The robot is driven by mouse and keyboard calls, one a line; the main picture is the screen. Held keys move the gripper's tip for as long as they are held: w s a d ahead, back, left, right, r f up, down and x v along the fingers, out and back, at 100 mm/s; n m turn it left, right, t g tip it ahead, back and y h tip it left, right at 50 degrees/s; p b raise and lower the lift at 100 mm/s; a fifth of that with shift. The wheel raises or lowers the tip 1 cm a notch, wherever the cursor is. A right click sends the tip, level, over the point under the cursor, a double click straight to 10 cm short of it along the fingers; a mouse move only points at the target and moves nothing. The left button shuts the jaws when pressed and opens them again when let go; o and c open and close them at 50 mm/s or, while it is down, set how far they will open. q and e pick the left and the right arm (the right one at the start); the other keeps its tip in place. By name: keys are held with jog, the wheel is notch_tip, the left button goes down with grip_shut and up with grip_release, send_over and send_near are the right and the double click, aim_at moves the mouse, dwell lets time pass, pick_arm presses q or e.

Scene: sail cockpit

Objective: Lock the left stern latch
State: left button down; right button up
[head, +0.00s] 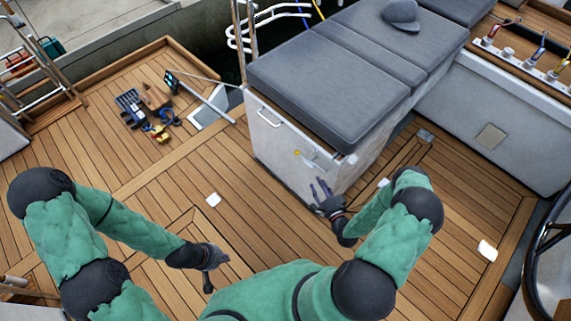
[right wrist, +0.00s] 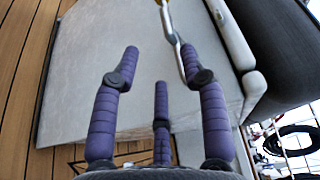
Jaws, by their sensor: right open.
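A metal latch (head: 314,162) with a small yellow part is on the pale end wall of the cushioned white locker (head: 275,143) in the head view. My right gripper (head: 320,188) is open in front of that wall, just below the latch. In the right wrist view, a bent metal lever (right wrist: 174,32) with a yellow end reaches down beside one purple finger of the right gripper (right wrist: 157,65); I cannot tell whether they touch. The latch's exact position is unclear. My left gripper (head: 208,275) hangs low over the deck, away from the locker, its fingers too dark to read.
A grey cushion (head: 330,85) tops the locker, with a cap (head: 400,15) further back. A white handle (head: 265,118) is on the end wall. Tools (head: 150,108) lie on the teak deck at the left. The deck between my arms is mostly clear.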

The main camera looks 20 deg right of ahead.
aim_at(305, 159)
jog(key=shift+t, duration=0.3)
jog(key=w+b, duration=0.3)
jog(key=w, duration=0.7)
jog(key=shift+w+a+r, duration=0.1)
jog(key=shift+w+r, duration=0.05)
jog(key=shift+w, duration=0.15)
pick_arm(q)
jog(key=f, duration=0.3)
jog(key=shift+a+f, duration=0.15)
jog(key=shift+a, duration=0.15)
pick_arm(e)
grip_shut()
